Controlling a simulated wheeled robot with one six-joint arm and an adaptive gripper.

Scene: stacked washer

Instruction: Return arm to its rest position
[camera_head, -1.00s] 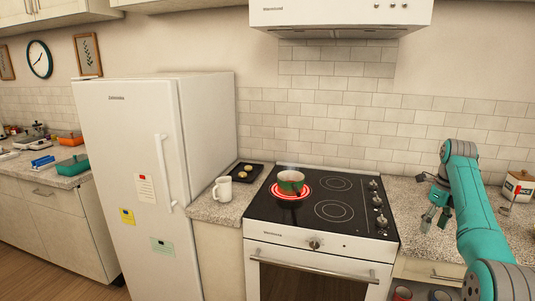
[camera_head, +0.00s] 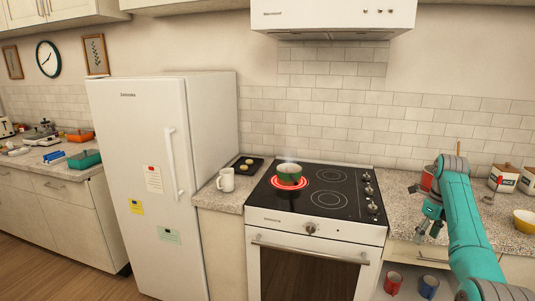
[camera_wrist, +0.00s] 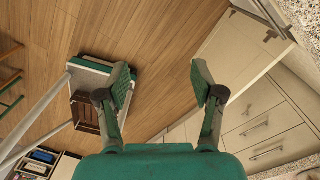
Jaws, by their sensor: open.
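My arm, teal with grey joints, reaches up from the lower right of the head view. My gripper (camera_head: 428,222) hangs at its end in front of the right counter (camera_head: 400,195), partly hidden by the arm. In the wrist view my gripper (camera_wrist: 163,85) has its two fingers spread wide with nothing between them. Beyond the fingers are the wood floor (camera_wrist: 160,50) and white drawer fronts.
A stove (camera_head: 322,200) has a steaming green pot (camera_head: 289,173) on a glowing red ring. A white mug (camera_head: 226,180) stands left of it. Canisters (camera_head: 503,177) and a yellow bowl (camera_head: 525,221) are on the right counter. Mugs (camera_head: 393,282) sit in the opening below.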

